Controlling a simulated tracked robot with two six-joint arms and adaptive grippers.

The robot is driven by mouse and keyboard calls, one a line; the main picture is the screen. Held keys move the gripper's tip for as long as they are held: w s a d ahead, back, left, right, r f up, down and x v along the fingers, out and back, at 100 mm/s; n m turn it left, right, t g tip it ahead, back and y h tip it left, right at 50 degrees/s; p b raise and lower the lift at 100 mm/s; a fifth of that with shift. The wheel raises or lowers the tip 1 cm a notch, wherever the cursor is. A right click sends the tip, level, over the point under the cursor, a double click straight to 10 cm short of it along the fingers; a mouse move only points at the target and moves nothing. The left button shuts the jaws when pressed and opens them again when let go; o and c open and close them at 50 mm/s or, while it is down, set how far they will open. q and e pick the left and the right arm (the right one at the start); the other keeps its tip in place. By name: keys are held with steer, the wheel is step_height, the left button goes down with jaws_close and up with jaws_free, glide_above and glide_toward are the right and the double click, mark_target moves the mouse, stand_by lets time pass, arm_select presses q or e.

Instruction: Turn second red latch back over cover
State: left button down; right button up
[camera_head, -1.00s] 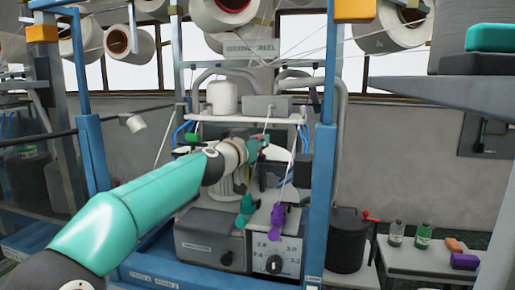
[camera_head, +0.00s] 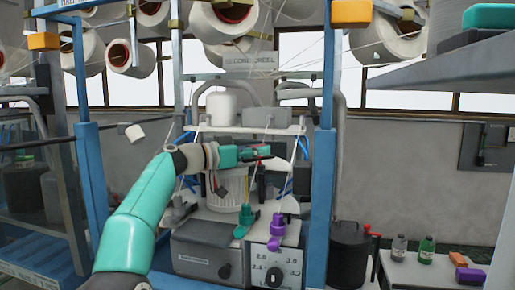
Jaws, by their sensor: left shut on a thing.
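My left gripper (camera_head: 257,152) reaches in from the left to the middle of the knitting machine, below the white shelf. It points right, with its teal fingers shut on a small red piece at their tips, which looks like the red latch (camera_head: 267,157). The fingers hide most of it, so its exact angle cannot be told. A ribbed pale cylinder (camera_head: 230,187) stands behind and below the gripper. The cover cannot be clearly made out behind my arm. My right gripper is not in view.
Blue posts (camera_head: 321,200) stand on both sides of the machine. Yarn threads run down close by. A black bin (camera_head: 349,252) and a small table with bottles (camera_head: 426,250) stand right.

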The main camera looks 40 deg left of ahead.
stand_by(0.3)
arm_select(q)
steer(key=c, duration=1.2)
jaws_free()
steer(key=v, duration=1.2)
